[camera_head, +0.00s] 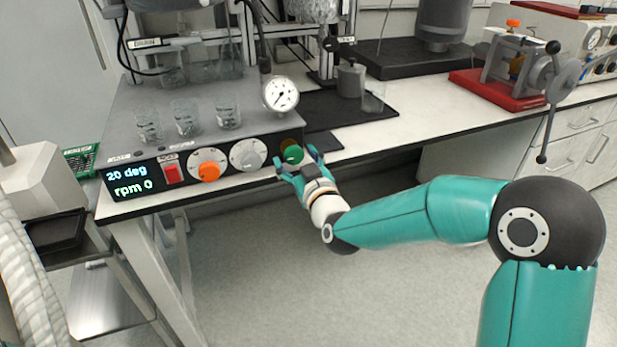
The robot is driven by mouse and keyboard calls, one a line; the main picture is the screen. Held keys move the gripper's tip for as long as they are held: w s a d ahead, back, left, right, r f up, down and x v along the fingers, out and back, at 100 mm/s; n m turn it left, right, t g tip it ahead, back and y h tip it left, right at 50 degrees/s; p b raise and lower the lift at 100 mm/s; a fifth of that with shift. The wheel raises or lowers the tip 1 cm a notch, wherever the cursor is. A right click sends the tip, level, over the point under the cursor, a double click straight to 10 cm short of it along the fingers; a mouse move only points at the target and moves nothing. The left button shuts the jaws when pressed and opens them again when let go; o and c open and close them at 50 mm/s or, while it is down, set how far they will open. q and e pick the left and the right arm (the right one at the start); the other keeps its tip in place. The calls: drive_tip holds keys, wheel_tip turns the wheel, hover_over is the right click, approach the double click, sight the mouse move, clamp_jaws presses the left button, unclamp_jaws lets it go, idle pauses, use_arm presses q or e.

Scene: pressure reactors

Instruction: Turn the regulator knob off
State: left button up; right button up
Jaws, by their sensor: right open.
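The control box (232,180) at the bench edge carries an orange knob (208,171) on a white dial, a grey-white knob (248,154) to its right and a round green part (292,154) near its right end. I cannot tell which one is the regulator knob. My right gripper (296,158) is open at the box's right end, with its fingers around or just in front of the green part; contact cannot be made out. The orange and grey-white knobs are clear of the gripper. My left gripper is not in view.
A red switch (171,173) and a display (130,180) reading "20 deg" and "rpm 0" are on the box. Glass beakers (187,117) stand on top, with a pressure gauge (280,94) behind. A red-based device (510,80) stands far right. The floor below is clear.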

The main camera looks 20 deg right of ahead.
drive_tip(key=s, duration=1)
drive_tip(key=shift+s+d, duration=0.2)
drive_tip(key=shift+s, duration=0.05)
drive_tip(key=shift+s+f, duration=0.1)
